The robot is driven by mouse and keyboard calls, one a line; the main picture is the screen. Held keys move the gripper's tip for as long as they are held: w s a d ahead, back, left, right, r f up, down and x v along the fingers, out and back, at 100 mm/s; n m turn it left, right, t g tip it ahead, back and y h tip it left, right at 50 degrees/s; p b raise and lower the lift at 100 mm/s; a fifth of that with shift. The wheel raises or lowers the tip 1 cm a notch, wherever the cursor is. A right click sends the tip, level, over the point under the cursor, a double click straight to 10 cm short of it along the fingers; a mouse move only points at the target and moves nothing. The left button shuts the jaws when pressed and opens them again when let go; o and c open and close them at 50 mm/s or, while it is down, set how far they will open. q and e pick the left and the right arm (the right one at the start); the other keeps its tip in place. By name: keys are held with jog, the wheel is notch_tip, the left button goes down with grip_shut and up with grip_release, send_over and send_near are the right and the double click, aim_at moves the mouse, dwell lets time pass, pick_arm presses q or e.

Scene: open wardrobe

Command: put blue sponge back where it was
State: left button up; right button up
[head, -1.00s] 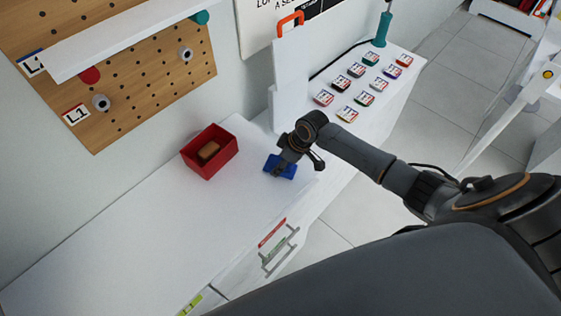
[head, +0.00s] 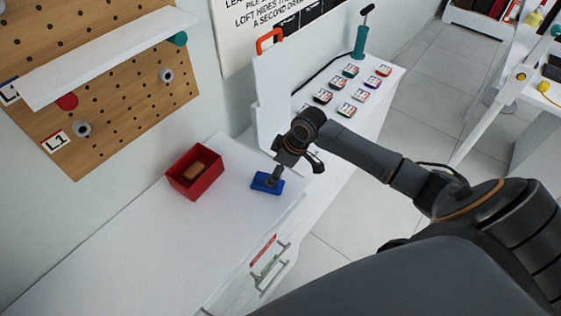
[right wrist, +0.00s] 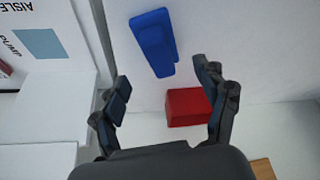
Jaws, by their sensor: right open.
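The blue sponge (head: 266,184) lies flat on the white counter top, to the right of a red box. It also shows in the right wrist view (right wrist: 153,42), beyond the fingertips and apart from them. My right gripper (head: 296,167) is above and slightly right of the sponge in the head view, with one dark finger overlapping it. In the right wrist view my right gripper (right wrist: 163,80) is open, with nothing between its fingers. My left gripper is out of view.
The red box (head: 183,186) holds a brown block (head: 197,171); the box also shows in the right wrist view (right wrist: 187,107). A white upright panel (head: 270,100) stands behind the gripper. A pegboard (head: 110,105) with a white shelf hangs left. The front counter is clear.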

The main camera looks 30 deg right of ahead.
jog(key=v, duration=0.5)
jog(key=shift+r, duration=0.1)
dwell(0.3)
